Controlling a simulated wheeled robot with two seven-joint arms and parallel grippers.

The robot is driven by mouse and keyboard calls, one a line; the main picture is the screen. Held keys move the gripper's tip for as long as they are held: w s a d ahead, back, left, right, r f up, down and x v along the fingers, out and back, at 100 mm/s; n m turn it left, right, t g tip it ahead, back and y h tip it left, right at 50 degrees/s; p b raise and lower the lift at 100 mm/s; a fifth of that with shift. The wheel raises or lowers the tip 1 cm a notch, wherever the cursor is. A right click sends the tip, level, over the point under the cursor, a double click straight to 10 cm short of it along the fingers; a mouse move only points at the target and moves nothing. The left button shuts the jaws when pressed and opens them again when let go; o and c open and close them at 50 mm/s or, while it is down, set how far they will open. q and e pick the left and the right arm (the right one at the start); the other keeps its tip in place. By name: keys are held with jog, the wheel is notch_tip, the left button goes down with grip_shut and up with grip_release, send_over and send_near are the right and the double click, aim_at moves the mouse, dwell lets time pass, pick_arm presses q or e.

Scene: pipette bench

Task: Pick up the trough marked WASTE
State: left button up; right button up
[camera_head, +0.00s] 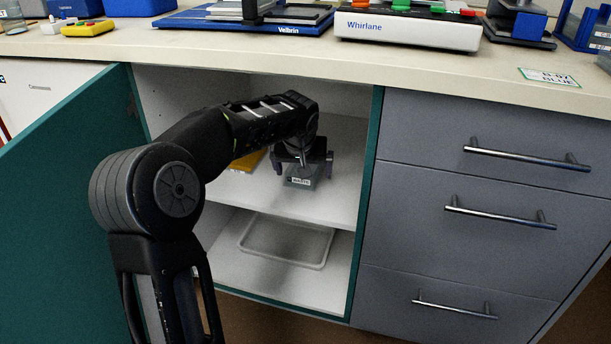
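A small grey trough (301,183) with a white label stands on the upper shelf inside the open cabinet; the label's letters are too small to read surely. My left gripper (303,172) reaches into the cabinet and points down over the trough. Its two fingers are spread, one on each side of the trough, with what looks like a small gap at each side. The gripper hides the trough's top and back. My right gripper is not in view.
A yellow item (247,161) lies on the upper shelf (335,200), partly behind my arm. A white tray (288,262) sits on the lower shelf. The teal door (60,200) stands open at left; grey drawers (480,200) are at right. The bench top (400,62) overhangs the opening.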

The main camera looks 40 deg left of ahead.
pick_arm(q)
jog(key=shift+w+a, duration=0.4)
jog(key=shift+w, duration=0.25)
jog(key=shift+w+a, duration=0.35)
jog(key=shift+w, duration=0.3)
jog(key=shift+w+a, duration=0.4)
jog(key=shift+w, duration=0.25)
jog(key=shift+w+a+b, duration=0.1)
jog(key=shift+b, duration=0.2)
jog(key=b+x, duration=0.2)
jog(key=x, duration=0.2)
jog(key=shift+w+a+f, duration=0.1)
jog(key=shift+w+f, duration=0.1)
jog(key=shift+f, duration=0.05)
jog(key=shift+w+a+f, duration=0.1)
jog(key=shift+w+f, duration=0.05)
jog(key=shift+f, duration=0.05)
jog(key=shift+c, duration=0.3)
jog(key=c, duration=1.2)
